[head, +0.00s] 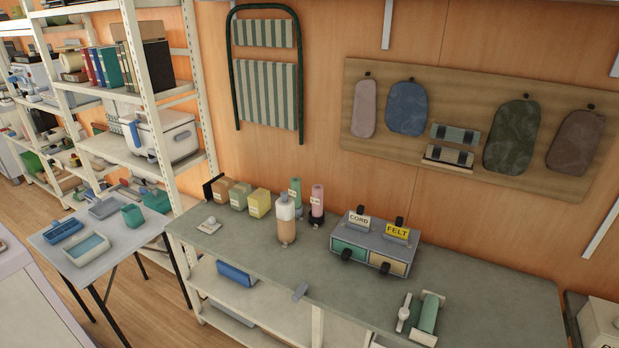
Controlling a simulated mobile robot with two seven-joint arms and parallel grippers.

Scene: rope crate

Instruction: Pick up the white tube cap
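A small white piece (210,223) with a rounded top lies on the left end of the grey-green workbench (470,285). It may be the white tube cap, but it is too small to be sure. A pink tube (317,202) and a green tube (295,190) stand upright near the back of the bench. A bottle (285,222) with a white upper part and tan lower part stands in front of them. Neither of my grippers is in view.
Three small boxes (259,203) stand behind the white piece. A grey drawer unit (378,235) labelled CORD and FELT stands mid-bench. A green roller with white ends (428,317) lies at the front right.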

